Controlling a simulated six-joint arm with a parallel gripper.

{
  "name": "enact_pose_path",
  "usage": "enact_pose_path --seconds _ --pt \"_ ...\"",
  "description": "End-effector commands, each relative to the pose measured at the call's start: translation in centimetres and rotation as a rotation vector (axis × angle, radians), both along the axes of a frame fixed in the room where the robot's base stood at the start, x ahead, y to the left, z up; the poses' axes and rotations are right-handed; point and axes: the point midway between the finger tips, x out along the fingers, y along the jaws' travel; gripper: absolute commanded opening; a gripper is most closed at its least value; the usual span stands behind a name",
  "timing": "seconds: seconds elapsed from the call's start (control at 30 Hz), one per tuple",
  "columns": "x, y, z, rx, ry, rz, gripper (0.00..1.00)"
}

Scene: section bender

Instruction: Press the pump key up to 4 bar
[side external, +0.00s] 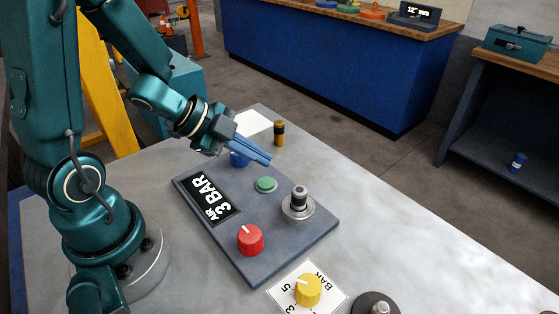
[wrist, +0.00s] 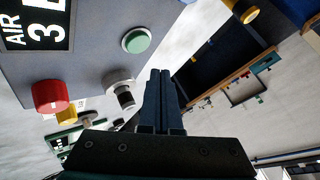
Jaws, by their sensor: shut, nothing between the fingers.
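The control panel (side external: 310,230) lies on the grey table. Its display (side external: 212,201) reads "AIR 3 BAR"; the wrist view shows part of that display (wrist: 35,25). A low green key (side external: 265,185) sits on the panel, also in the wrist view (wrist: 137,40). A blue part (side external: 238,160) is partly hidden by my gripper. No label shows which is the pump key. A red knob (side external: 250,240) and a metal stem with a dark cap (side external: 299,200) are also on the panel. My gripper (side external: 268,158) is shut, empty, above the panel's far edge, apart from the green key.
A yellow knob (side external: 307,289) sits on a white card marked "BAR". A dark round base (side external: 375,304) is at the front edge of view. A brass-and-black cylinder (side external: 279,133) and a white sheet (side external: 251,122) are beyond the panel. The table's right side is clear.

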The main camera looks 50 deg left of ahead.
Motion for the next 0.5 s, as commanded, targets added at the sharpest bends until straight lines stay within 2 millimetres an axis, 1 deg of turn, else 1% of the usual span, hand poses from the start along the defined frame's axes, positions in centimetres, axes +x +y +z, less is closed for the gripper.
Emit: enact_pose_path --seconds 0.03,0.2,0.3,0.5 --pt "0.1 -0.1 0.6 0.001 -0.007 -0.008 0.00" --pt "0.0 -0.1 2.0 0.002 -0.005 -0.006 0.00" --pt "0.0 0.0 2.3 0.001 -0.003 -0.003 0.00" --pt "0.0 0.0 2.3 -0.002 0.001 0.000 0.00"
